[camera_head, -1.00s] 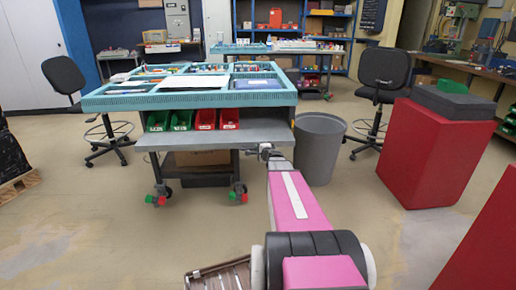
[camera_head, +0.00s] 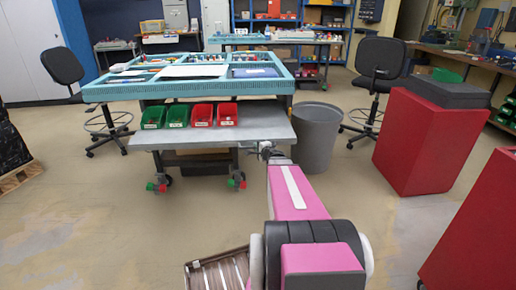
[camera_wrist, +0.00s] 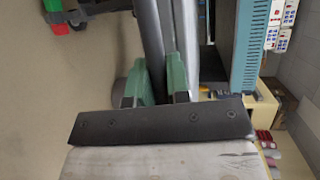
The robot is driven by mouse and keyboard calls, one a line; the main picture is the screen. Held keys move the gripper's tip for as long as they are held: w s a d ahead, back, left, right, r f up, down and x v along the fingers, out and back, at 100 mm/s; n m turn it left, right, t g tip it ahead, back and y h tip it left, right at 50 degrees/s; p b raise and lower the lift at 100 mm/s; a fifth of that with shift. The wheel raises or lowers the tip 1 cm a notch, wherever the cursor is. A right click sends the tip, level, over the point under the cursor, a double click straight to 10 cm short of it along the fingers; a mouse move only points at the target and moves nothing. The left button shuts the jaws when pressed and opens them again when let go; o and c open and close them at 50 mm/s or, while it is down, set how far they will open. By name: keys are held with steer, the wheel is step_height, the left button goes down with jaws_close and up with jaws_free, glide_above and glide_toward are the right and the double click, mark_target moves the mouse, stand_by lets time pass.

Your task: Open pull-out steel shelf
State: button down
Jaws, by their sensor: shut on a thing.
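The pull-out steel shelf (camera_head: 262,122) is a flat grey board under the light-blue workbench (camera_head: 190,91). It stands out well past the bench's front edge, with red and green bins on it. My gripper (camera_head: 267,152) is at the shelf's front edge, near its right corner. The exact contact is partly hidden.
A grey bin (camera_head: 316,140) stands close right of the shelf. Red cabinets (camera_head: 425,145) stand farther right. A black chair (camera_head: 382,60) is behind the bin, another (camera_head: 62,66) at the left. The floor (camera_head: 110,225) in front is clear.

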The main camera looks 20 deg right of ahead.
steer(key=c, duration=1.1)
jaws_free()
steer(key=v, duration=1.1)
steer(key=shift+f, duration=0.1)
